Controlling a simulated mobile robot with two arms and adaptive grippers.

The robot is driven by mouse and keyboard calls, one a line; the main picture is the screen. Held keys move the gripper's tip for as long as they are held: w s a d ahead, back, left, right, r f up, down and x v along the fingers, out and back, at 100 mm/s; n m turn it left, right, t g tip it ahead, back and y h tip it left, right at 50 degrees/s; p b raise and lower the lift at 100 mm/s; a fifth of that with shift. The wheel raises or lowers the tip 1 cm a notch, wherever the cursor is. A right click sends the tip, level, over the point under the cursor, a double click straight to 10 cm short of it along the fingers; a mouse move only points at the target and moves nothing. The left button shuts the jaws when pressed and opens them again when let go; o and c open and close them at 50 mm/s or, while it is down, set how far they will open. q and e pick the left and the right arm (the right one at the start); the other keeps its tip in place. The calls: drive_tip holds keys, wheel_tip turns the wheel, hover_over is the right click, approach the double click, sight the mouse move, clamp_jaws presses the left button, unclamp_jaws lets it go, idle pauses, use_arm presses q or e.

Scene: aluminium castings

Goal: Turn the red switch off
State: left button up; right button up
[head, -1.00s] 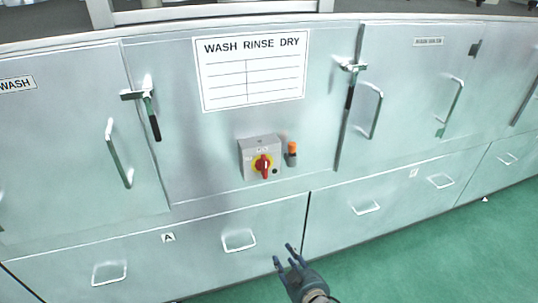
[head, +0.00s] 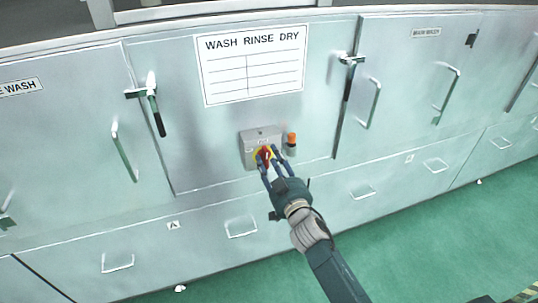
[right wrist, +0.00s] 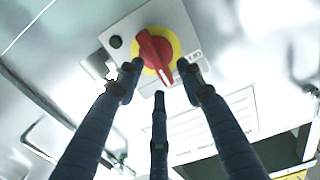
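The red switch (head: 265,153) is a rotary knob on a yellow disc, on a small grey box (head: 262,135) fixed to the metal cabinet front. My right gripper (head: 270,158) reaches up to it from below, its fingers partly covering the knob and disc. In the right wrist view the red knob (right wrist: 154,52) shows clearly, its bar tilted slightly from the picture's vertical. The three fingers of my right gripper (right wrist: 159,76) are spread around the knob's lower side, with gaps between them. I cannot tell whether any finger touches the knob. My left gripper is not in view.
An orange-topped fitting (head: 291,140) sits just right of the box. A "WASH RINSE DRY" sign (head: 252,65) is above. Latched doors with handles (head: 124,152) flank the panel, and drawers with handles (head: 240,229) lie below. Green floor (head: 420,250) is clear at lower right.

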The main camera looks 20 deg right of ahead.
drive_tip(key=shift+w, duration=0.75)
clamp_jaws()
drive_tip(key=shift+a+n, duration=0.15)
drive_tip(key=shift+n, duration=0.15)
drive_tip(key=n, duration=0.3)
drive_tip(key=shift+a+n+b, duration=0.3)
drive_tip(key=shift+a+n, duration=0.05)
drive_tip(key=shift+n, duration=0.05)
drive_tip(key=n, duration=0.4)
drive_tip(key=shift+a+f+b, duration=0.25)
drive_tip(key=shift+a+b, duration=0.1)
drive_tip(key=shift+b, duration=0.05)
drive_tip(key=n, duration=0.4)
drive_tip(key=n+b, duration=0.1)
drive_tip(key=shift+a+f+n, duration=0.3)
drive_tip(key=shift+a+n, duration=0.1)
drive_tip(key=shift+a+f+n, duration=0.1)
drive_tip(key=shift+f+n, duration=0.05)
drive_tip(key=shift+n, duration=0.8)
drive_tip(key=shift+f+n, duration=0.15)
drive_tip(key=shift+n, duration=0.8)
